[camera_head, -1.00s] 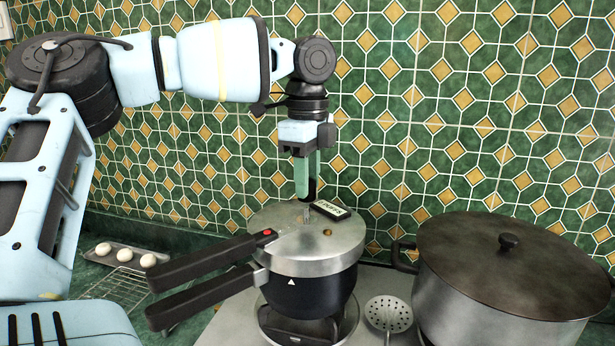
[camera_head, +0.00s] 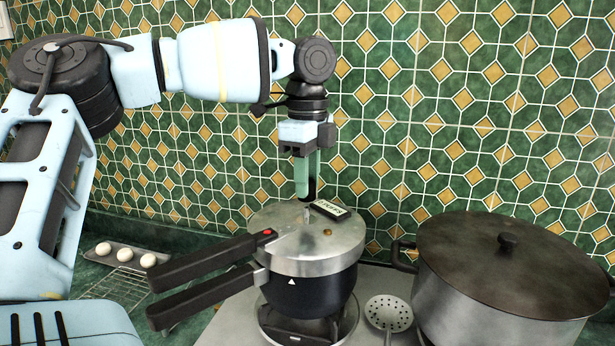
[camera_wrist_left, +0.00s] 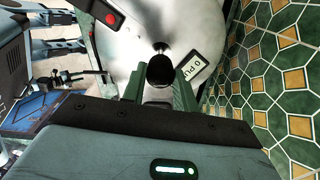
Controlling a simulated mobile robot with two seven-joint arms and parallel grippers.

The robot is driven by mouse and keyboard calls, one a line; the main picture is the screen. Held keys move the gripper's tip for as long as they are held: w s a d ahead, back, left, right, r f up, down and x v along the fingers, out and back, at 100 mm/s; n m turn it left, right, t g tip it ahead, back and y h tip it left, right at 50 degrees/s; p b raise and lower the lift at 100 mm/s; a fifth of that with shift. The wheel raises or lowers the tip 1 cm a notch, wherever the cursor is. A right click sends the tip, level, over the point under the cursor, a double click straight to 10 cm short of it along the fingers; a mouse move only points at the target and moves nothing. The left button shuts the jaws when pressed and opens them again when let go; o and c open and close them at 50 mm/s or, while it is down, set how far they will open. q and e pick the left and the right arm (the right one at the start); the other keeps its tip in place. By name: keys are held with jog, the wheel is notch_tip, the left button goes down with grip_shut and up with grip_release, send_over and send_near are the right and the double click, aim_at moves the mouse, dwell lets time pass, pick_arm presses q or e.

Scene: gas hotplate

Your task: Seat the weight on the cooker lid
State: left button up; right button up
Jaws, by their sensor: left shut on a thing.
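The pressure cooker (camera_head: 305,285) stands on the hotplate with its metal lid (camera_head: 270,225) on; the lid also fills the upper part of the left wrist view (camera_wrist_left: 130,45). My left gripper (camera_head: 308,190) is over the lid, pointing down, its green fingers shut on the black weight (camera_head: 313,187). In the left wrist view the round dark weight (camera_wrist_left: 160,71) sits between the fingertips. A short metal stem (camera_head: 307,214) rises from the lid just below the weight. I cannot tell whether the two touch. My right gripper is in neither view.
A small label plate (camera_head: 330,208) lies on the lid close to the gripper. Two long black handles (camera_head: 205,262) reach left from the cooker. A large lidded pot (camera_head: 500,270) and a skimmer (camera_head: 388,313) are at right. Eggs (camera_head: 148,260) lie on a tray at left. The tiled wall is behind.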

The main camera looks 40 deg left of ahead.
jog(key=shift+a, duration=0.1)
pick_arm(q)
jog(key=shift+f, duration=0.85)
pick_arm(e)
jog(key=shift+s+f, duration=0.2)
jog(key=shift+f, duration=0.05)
pick_arm(q)
jog(key=shift+f+b, duration=0.4)
jog(key=shift+f, duration=0.85)
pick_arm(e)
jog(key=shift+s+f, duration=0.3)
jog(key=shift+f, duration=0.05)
pick_arm(q)
jog(key=o, duration=1.1)
jog(key=shift+c, duration=0.2)
notch_tip(320, 180, up, 7)
jog(key=shift+f, duration=0.2)
jog(key=shift+r, duration=0.7)
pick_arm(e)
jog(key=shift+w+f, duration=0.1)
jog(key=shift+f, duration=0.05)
